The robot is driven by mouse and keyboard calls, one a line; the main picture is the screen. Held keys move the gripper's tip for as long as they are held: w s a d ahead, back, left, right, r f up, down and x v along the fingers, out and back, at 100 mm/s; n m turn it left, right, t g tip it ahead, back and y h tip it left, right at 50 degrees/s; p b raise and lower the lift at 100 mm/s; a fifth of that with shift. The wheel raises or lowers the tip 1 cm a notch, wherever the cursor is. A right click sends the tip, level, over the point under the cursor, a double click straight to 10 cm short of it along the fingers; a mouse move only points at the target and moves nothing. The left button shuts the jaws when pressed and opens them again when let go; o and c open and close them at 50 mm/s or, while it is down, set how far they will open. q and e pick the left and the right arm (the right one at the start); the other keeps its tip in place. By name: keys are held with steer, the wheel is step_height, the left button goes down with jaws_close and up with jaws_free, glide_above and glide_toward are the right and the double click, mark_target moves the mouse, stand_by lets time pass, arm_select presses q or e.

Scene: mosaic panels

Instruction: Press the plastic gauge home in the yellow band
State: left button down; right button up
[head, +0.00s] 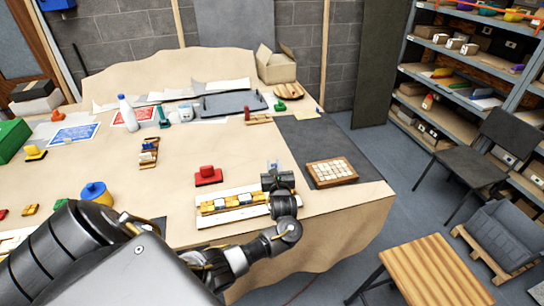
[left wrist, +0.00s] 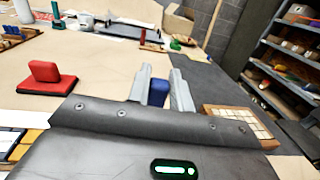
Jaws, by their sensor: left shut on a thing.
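My left gripper (head: 274,168) is above the right end of a pale panel (head: 256,212) on the table in the head view. The panel carries a yellow band (head: 207,208) with pale pieces set along it; my wrist hides its right end. In the left wrist view my left gripper (left wrist: 160,85) is shut on a blue block (left wrist: 158,93), apparently the plastic gauge, held between two grey fingers. Its lower end is hidden, so I cannot tell whether it touches the panel. My right gripper is not in view.
A wooden tray of pale tiles (head: 332,172) lies to the right on a dark mat (head: 310,138). A blue-lidded yellow pot (head: 96,193) stands left.

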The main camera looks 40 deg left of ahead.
arm_select(q)
steer(key=shift+s+r+n+g+y+p, duration=0.35)
steer(key=shift+n+g+y, duration=0.25)
steer(key=shift+g, duration=0.1)
steer(key=shift+a+f, duration=0.1)
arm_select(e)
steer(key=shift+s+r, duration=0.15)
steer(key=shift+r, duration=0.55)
arm_select(q)
steer(key=shift+s, duration=0.15)
steer(key=shift+f+b, duration=0.95)
steer(key=shift+f, duration=0.65)
steer(key=shift+f+b, duration=0.65)
steer(key=shift+f, duration=0.65)
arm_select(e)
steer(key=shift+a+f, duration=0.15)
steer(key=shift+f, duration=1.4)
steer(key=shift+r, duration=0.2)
arm_select(q)
steer(key=shift+p, duration=0.5)
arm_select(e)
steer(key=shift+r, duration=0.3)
